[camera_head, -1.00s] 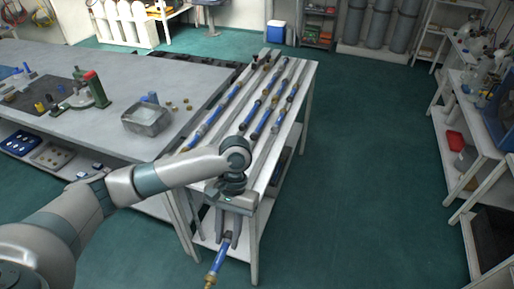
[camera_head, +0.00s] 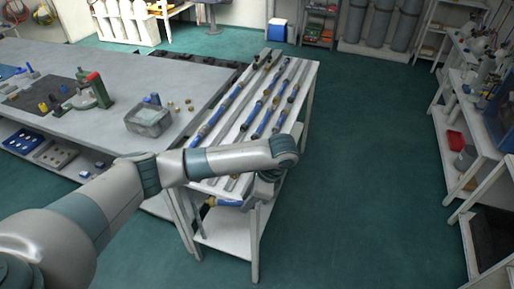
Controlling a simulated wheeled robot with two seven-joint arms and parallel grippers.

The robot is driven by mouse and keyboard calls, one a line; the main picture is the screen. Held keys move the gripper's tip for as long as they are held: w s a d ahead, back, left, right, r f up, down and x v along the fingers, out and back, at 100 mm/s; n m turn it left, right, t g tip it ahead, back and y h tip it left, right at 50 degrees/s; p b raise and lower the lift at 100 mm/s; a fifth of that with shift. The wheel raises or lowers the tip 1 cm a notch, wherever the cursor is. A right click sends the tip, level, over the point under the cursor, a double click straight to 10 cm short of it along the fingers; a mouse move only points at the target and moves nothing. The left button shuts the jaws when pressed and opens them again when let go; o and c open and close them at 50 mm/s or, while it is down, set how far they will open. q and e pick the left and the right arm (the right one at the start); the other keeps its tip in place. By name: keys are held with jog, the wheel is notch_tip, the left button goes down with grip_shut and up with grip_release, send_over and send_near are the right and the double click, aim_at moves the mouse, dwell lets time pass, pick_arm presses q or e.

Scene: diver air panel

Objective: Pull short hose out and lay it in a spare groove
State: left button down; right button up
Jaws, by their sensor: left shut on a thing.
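My left gripper (camera_head: 250,198) is at the near end of the grooved rack (camera_head: 314,76), partly hidden under my own wrist. It is shut on a short hose (camera_head: 228,203), blue with a brass-coloured end pointing left. The held hose lies roughly crosswise, in front of the rack's near edge; my gripper and wrist hide its right part. Several other blue hoses (camera_head: 228,101) with dark and brass fittings lie lengthwise in the rack's grooves. My forearm covers the near part of the grooves, so I cannot tell which are empty there. My right gripper is not in view.
A grey workbench (camera_head: 190,78) with a metal tray (camera_head: 148,120) and a green-and-red tool (camera_head: 97,90) adjoins the rack's left side. White shelving with a red bin (camera_head: 454,142) stands at the right. The green floor (camera_head: 365,160) between is clear.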

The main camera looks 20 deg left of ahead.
pick_arm(q)
jog(key=w+m+t, duration=0.1)
jog(key=w+m, duration=0.2)
jog(key=w+r+m+t, duration=0.1)
jog(key=w+m, duration=0.1)
jog(key=m, duration=0.1)
jog(key=w+r+m+t+p, duration=0.1)
jog(key=w+m, duration=0.2)
jog(key=m, duration=0.1)
jog(key=shift+w+a+t+h, duration=0.3)
jog(key=shift+a+t+h, duration=0.05)
jog(key=shift+t+h, duration=0.05)
jog(key=w+a+r+m+t+h+p, duration=0.1)
jog(key=w+a+r+m+h, duration=0.1)
jog(key=w+m, duration=0.6)
jog(key=shift+w+r+m+t+h, duration=0.4)
jog(key=shift+m+h, duration=0.5)
jog(key=shift+m, duration=0.5)
jog(key=shift+f, duration=0.25)
notch_tip(320, 180, down, 5)
jog(key=b, duration=0.4)
jog(key=shift+r+b, duration=0.15)
jog(key=shift+b, duration=0.2)
jog(key=shift+s+f, duration=0.15)
jog(key=shift+f, duration=0.85)
jog(key=shift+f, duration=0.1)
jog(key=c, duration=1.3)
grip_release()
jog(key=shift+c, duration=0.2)
